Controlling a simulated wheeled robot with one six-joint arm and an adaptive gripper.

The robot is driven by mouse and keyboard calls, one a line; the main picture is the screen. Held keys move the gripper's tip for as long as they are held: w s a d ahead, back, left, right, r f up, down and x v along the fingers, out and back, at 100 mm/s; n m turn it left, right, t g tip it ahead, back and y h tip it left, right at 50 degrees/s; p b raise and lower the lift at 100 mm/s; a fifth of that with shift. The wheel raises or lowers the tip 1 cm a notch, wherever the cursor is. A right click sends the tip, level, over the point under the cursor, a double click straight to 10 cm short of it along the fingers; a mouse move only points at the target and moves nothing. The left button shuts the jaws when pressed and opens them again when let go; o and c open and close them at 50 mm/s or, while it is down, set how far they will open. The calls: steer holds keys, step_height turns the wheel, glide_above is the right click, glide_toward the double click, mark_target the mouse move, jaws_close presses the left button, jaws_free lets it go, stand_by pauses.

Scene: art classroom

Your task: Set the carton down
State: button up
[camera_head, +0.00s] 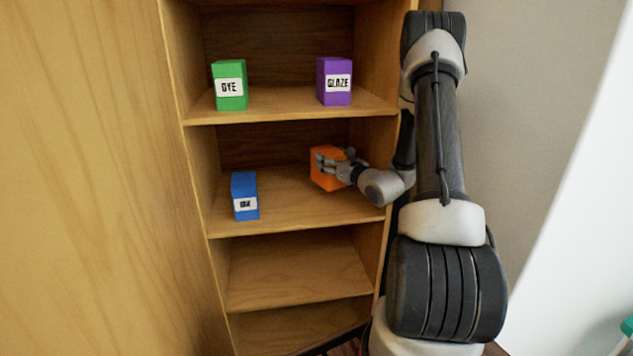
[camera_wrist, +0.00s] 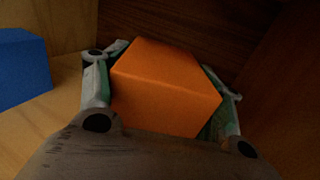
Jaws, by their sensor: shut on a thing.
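An orange carton (camera_head: 325,178) is at the right side of the shelf with the blue carton on it. My gripper (camera_head: 338,165) reaches in from the right and is shut on the orange carton. In the wrist view the orange carton (camera_wrist: 168,85) sits between the two fingers of my gripper (camera_wrist: 165,90), one on each side. The head view shows its lower edge close to the shelf board (camera_head: 290,212); I cannot tell whether it touches. Its label, if any, is hidden.
A blue carton (camera_head: 245,196) stands at the left of the same shelf and shows in the wrist view (camera_wrist: 20,70). A green DYE carton (camera_head: 230,72) and a purple GLAZE carton (camera_head: 335,68) stand on the shelf above. The lower shelf (camera_head: 295,275) is empty.

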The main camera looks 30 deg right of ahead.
mark_target(331, 176)
steer(key=shift+f, duration=3.05)
steer(key=shift+f, duration=0.1)
steer(key=o, duration=1.5)
steer(key=shift+o, duration=0.2)
